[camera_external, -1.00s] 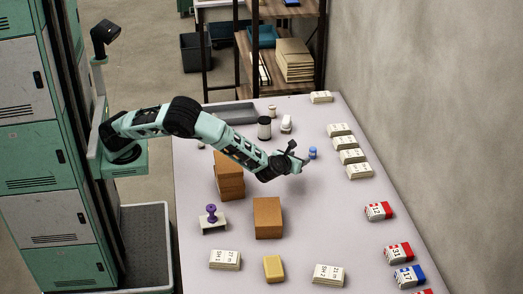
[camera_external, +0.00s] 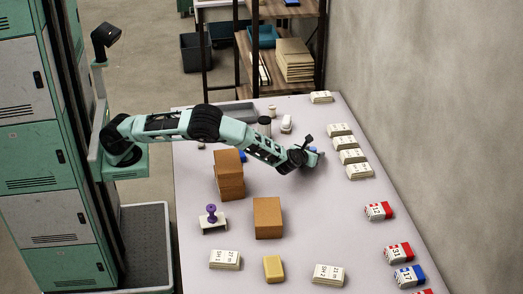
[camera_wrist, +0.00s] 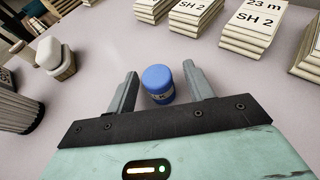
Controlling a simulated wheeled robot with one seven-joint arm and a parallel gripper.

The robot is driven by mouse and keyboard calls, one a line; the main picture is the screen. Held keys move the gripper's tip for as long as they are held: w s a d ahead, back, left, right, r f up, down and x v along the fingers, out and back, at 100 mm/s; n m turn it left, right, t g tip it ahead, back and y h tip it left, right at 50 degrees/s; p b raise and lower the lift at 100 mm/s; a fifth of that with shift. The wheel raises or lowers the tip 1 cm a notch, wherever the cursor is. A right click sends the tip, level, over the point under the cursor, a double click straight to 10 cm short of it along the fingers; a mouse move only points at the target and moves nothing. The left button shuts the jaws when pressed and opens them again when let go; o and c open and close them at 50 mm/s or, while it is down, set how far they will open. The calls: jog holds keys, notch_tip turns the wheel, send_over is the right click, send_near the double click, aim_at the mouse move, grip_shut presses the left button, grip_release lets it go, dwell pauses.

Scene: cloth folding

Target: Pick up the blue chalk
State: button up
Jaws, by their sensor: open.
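The blue chalk (camera_wrist: 157,82) is a short blue cylinder standing on the table in the wrist view. A bit of blue at my gripper shows it in the external view (camera_external: 312,149), mostly hidden by the gripper. My gripper (camera_wrist: 161,70) is open, with one finger on each side of the chalk. Gaps show between the chalk and both fingers, so it is not clamped.
Stacks of white labelled cards (camera_external: 350,156) lie along the right side. A dark ribbed cylinder (camera_wrist: 18,112) and a white-topped item (camera_wrist: 54,57) stand left in the wrist view.

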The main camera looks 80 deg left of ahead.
jog(key=c, duration=1.1)
jog(key=shift+o, duration=0.2)
